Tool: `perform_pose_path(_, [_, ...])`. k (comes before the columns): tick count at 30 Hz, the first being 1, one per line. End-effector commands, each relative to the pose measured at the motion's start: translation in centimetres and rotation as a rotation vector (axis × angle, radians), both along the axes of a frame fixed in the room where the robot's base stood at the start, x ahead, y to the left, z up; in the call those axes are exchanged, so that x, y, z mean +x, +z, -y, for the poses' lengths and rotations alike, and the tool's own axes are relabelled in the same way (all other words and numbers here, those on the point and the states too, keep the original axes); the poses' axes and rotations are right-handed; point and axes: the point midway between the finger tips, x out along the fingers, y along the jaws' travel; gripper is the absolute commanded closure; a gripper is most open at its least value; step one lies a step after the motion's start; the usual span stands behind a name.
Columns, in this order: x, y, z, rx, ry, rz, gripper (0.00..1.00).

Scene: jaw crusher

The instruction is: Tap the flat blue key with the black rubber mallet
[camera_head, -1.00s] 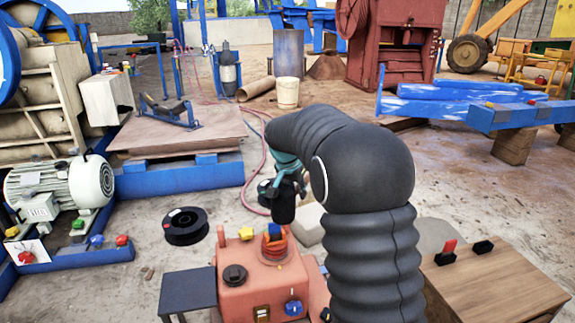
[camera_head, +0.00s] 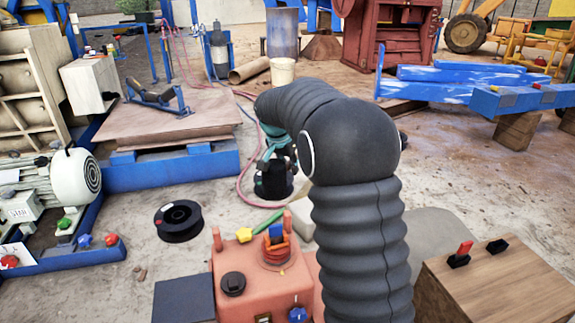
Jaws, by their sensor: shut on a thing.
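My gripper (camera_head: 274,182) is dark and partly hidden by my own arm, beyond the orange-red box (camera_head: 240,265). It is shut on a dark thing, taken to be the black rubber mallet, whose outline blends with the fingers. A small black piece (camera_head: 402,139) shows at the right of my arm; I cannot tell whether it is the mallet's head. The flat blue key (camera_head: 275,232) stands upright in an orange ringed fitting (camera_head: 276,250) on top of the box. My gripper is behind and above the key, apart from it.
A black reel (camera_head: 179,221) lies on the ground to the left. A wooden box (camera_head: 500,285) with a red switch (camera_head: 464,248) stands right.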

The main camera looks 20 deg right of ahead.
Motion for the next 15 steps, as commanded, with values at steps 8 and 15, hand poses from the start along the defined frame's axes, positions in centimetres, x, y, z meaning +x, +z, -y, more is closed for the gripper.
perform_pose_path(8, [0.0, -1.6, -0.2, 0.001, 0.004, 0.001, 1.00])
perform_pose_path(15, [0.0, -7.4, -0.3, -0.001, 0.005, 0.001, 1.00])
